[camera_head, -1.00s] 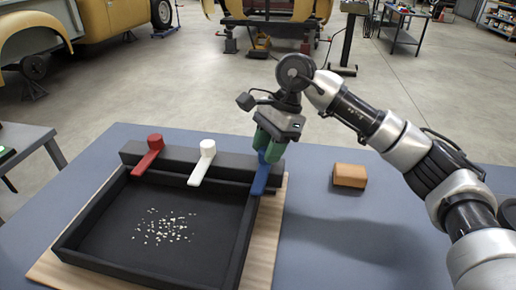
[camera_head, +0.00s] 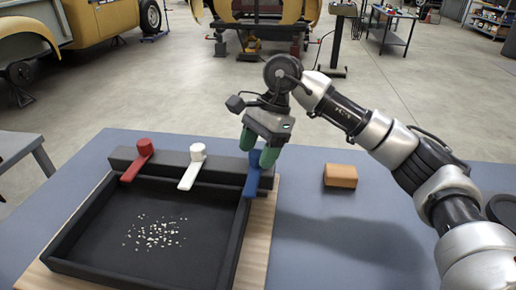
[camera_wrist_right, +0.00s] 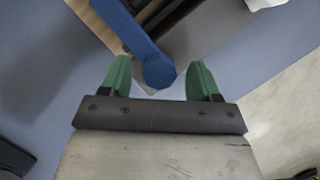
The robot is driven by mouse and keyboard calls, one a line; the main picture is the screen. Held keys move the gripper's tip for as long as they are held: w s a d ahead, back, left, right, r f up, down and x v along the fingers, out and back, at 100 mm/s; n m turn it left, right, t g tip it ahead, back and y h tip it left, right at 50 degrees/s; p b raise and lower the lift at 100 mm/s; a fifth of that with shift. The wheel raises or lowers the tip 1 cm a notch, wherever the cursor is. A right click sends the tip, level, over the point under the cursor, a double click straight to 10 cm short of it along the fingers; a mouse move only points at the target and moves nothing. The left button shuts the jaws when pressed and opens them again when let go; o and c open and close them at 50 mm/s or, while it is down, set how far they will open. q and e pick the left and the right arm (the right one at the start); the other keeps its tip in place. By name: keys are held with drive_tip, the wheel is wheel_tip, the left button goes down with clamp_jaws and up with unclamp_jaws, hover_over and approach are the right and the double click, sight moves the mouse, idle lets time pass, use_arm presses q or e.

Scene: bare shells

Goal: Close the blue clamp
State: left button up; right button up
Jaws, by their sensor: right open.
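The blue clamp (camera_head: 252,174) is at the right end of a dark bar along the back of a black tray (camera_head: 238,236). Its lever points toward the front, along the tray's right wall. My right gripper (camera_head: 257,148), with green fingers, is open just above and behind the clamp's top. In the right wrist view the blue clamp (camera_wrist_right: 146,46) has its rounded end near the opening between the two green fingers of the right gripper (camera_wrist_right: 160,78). I cannot tell if the fingers touch it. My left gripper is not in view.
A red clamp (camera_head: 137,159) and a white clamp (camera_head: 192,166) sit on the same bar to the left. Pale bits (camera_head: 155,233) lie in the tray. A tan block (camera_head: 340,176) lies on the blue table to the right, with clear table in front of it.

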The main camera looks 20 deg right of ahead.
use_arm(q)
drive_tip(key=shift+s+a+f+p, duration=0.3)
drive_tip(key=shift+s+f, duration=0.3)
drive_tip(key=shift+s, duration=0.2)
use_arm(e)
drive_tip(key=v, duration=1)
drive_tip(key=shift+d+r, duration=0.2)
drive_tip(key=shift+r, duration=0.15)
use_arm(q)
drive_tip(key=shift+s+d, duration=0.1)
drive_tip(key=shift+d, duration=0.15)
